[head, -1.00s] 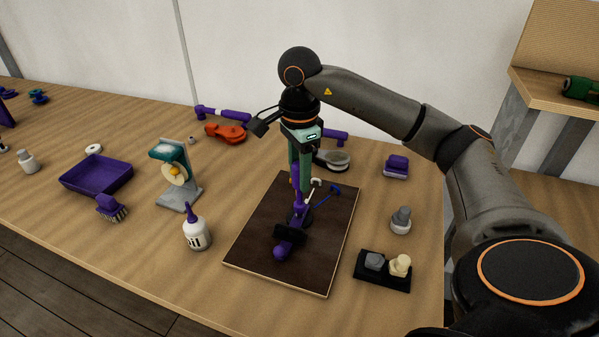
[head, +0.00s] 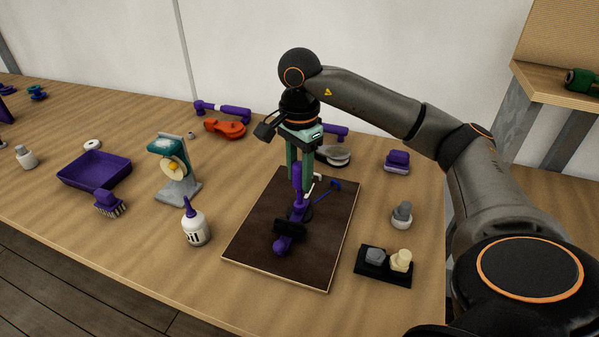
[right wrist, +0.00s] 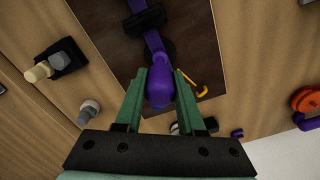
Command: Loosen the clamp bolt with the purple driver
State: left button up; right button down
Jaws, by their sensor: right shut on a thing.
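My right gripper (head: 299,184) points straight down over the dark board (head: 250,240). It is shut on the purple driver (head: 298,174), which stands about upright between the green fingers. The driver's handle also shows between the fingers in the right wrist view (right wrist: 159,82). Below it, a purple spar (head: 282,245) lies on the board with a black clamp (head: 290,229) around it. The driver's tip meets the clamp area, but the clamp bolt is hidden and I cannot tell if the tip is seated. My left gripper is not in view.
A blue-ended tool (head: 334,185) lies on the board close to the right gripper. An oil bottle (head: 195,227) stands left of the board, a black holder (head: 384,277) at its right. A purple tray (head: 76,178) is farther left.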

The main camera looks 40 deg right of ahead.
aim_at(299, 164)
jog(key=n, duration=0.7)
notch_tip(299, 164, up, 5)
jog(key=p, duration=0.4)
jog(key=shift+f, duration=0.1)
jog(key=shift+f, duration=0.1)
